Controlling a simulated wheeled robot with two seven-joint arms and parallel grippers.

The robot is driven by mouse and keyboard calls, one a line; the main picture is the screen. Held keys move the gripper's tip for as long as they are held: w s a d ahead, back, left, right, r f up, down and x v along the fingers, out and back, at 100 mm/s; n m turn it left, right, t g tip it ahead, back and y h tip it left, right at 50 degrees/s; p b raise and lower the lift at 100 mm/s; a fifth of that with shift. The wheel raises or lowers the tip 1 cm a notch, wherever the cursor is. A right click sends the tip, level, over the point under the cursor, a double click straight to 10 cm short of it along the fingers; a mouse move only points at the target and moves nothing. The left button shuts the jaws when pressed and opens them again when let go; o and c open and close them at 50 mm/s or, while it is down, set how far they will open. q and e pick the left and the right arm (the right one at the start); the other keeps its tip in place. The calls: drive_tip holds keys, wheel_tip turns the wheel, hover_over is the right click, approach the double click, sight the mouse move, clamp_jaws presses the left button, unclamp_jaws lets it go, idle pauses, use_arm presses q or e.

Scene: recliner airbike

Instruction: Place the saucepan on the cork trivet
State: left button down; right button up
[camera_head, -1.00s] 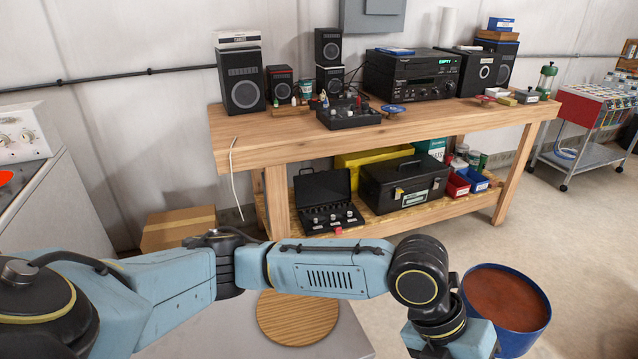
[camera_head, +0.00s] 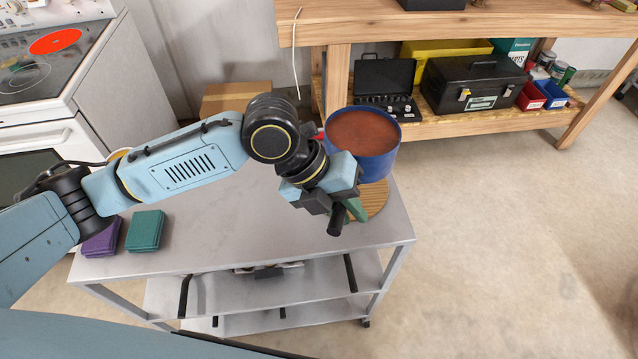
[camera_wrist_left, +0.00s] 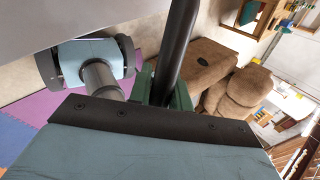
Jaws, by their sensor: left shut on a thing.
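My left gripper (camera_head: 346,207) is shut on the saucepan's dark handle (camera_head: 336,222), which points toward me. In the left wrist view the handle (camera_wrist_left: 179,45) runs up from between the green fingertips (camera_wrist_left: 163,88). My right gripper is out of view.
The grey cart (camera_head: 240,235) has clear room left of the trivet, with purple (camera_head: 102,237) and green (camera_head: 146,230) folded cloths at its left. A stove (camera_head: 60,90) stands behind left, a wooden workbench (camera_head: 450,32) behind right.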

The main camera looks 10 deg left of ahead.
use_arm(q)
drive_tip(key=shift+a, duration=0.15)
wheel_tip(320, 180, down, 10)
drive_tip(key=b, duration=0.1)
drive_tip(key=shift+a+r, duration=0.15)
drive_tip(key=shift+a, duration=0.05)
drive_tip(key=c, duration=1.3)
unclamp_jaws()
drive_tip(key=shift+s+f, duration=0.1)
drive_tip(key=shift+f, duration=0.1)
drive_tip(key=p+v, duration=0.1)
drive_tip(key=v, duration=1.1)
drive_tip(key=shift+s+r, duration=0.1)
